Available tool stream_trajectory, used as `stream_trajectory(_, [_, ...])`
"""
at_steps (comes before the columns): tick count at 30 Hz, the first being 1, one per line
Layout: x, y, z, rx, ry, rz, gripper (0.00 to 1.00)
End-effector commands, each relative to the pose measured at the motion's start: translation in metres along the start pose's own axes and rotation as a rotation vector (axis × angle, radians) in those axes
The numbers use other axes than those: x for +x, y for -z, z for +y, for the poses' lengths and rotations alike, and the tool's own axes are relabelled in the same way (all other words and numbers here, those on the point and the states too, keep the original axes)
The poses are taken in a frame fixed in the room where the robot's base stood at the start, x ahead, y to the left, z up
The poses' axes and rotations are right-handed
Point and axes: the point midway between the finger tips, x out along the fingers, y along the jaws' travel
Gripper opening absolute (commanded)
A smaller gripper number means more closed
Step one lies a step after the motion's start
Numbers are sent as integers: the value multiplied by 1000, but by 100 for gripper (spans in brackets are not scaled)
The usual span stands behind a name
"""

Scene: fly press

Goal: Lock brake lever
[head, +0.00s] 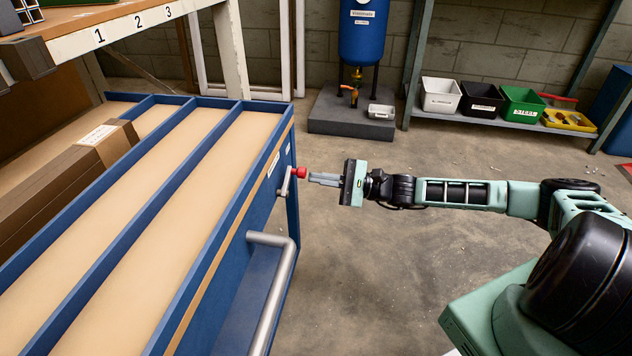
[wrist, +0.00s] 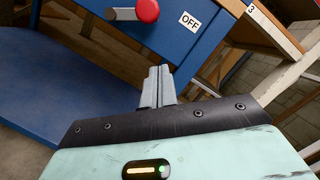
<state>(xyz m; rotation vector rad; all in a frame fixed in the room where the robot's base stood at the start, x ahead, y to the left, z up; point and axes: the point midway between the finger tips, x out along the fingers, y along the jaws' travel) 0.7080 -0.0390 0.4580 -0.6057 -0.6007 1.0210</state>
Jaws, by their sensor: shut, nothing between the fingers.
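The brake lever (head: 286,183) is a short grey metal arm with a red knob (head: 300,172) on the blue cart's end panel. In the wrist view the red knob (wrist: 147,11) is at the top edge, with the grey lever arm (wrist: 123,14) running left from it. A white "OFF" label (wrist: 189,21) is to the knob's right. My gripper (head: 311,178) is shut and empty, its tips just right of the knob in the head view. In the wrist view my gripper's fingertips (wrist: 159,72) lie below the knob, with a visible gap.
The blue cart (head: 190,240) with long tan compartments fills the left. Its grey push handle (head: 277,275) juts out nearer the camera. A numbered rack (head: 120,30) stands behind it. Bins (head: 440,94) sit on a low shelf at the back. The concrete floor (head: 380,270) beside the cart is clear.

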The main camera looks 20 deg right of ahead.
Motion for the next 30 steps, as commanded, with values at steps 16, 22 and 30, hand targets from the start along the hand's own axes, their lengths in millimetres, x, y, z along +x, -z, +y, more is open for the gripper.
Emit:
stream_trajectory(16, [16, -39, 0, -1, 0, 1, 0])
stream_trajectory(22, [16, -39, 0, -1, 0, 1, 0])
stream_trajectory(30, [16, -42, -3, -33, -9, 1, 0])
